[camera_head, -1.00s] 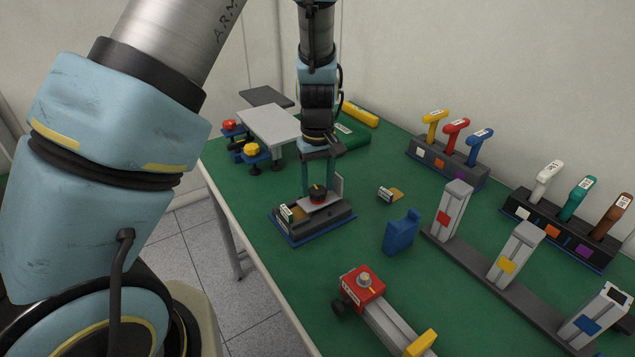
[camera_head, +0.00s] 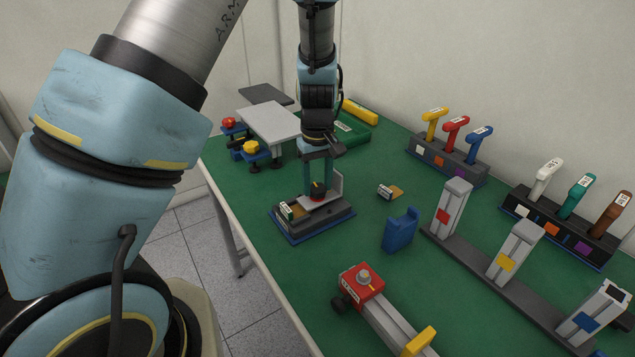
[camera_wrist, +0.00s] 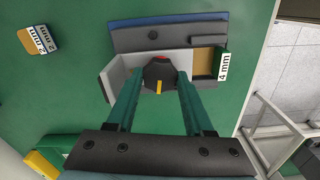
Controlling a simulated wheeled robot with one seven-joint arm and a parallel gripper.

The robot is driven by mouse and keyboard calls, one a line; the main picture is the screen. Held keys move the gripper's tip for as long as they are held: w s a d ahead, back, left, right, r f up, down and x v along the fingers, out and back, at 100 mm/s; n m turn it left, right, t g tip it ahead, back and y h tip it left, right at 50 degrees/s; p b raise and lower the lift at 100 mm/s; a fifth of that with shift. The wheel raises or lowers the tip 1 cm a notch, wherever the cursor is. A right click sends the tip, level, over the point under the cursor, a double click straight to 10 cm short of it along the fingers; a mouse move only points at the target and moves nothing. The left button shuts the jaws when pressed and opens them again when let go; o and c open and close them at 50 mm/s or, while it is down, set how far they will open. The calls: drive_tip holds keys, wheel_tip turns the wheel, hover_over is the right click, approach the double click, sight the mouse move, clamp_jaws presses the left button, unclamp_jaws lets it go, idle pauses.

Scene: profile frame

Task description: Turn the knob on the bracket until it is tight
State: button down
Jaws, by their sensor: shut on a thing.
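The black knob (camera_head: 317,190) sits on the light grey bracket (camera_head: 338,184), which stands on a dark base block (camera_head: 318,221) with a blue bottom edge. My gripper (camera_head: 318,186) points straight down, its two green fingers shut on the knob from opposite sides. In the wrist view, the knob (camera_wrist: 159,70) is between the fingertips. A yellow stripe is on its near side and a red mark at its far edge. The bracket (camera_wrist: 118,80) spreads to both sides of it. A "4 mm" label (camera_wrist: 224,66) is at the right of the base. Whether the knob is tight cannot be seen.
A small "2 mm" piece (camera_head: 388,192) lies right of the base, with a blue block (camera_head: 401,229) nearer. A red clamp-like fixture (camera_head: 361,281) is in front. Racks of coloured handles (camera_head: 450,160) and grey posts (camera_head: 452,210) stand right. Grey plates (camera_head: 270,121) are behind left.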

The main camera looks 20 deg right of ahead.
drive_tip(key=shift+m, duration=0.4)
drive_tip(key=m+b, duration=0.1)
drive_tip(key=m, duration=0.1)
drive_tip(key=shift+m, duration=0.4)
drive_tip(key=m+b, duration=0.1)
drive_tip(key=m, duration=0.3)
drive_tip(key=shift+m, duration=0.3)
drive_tip(key=m, duration=0.3)
drive_tip(key=shift+b, duration=0.35)
drive_tip(key=shift+r+m, duration=0.1)
drive_tip(key=shift+m, duration=2)
drive_tip(key=c, duration=0.6)
unclamp_jaws()
drive_tip(key=shift+o, duration=0.2)
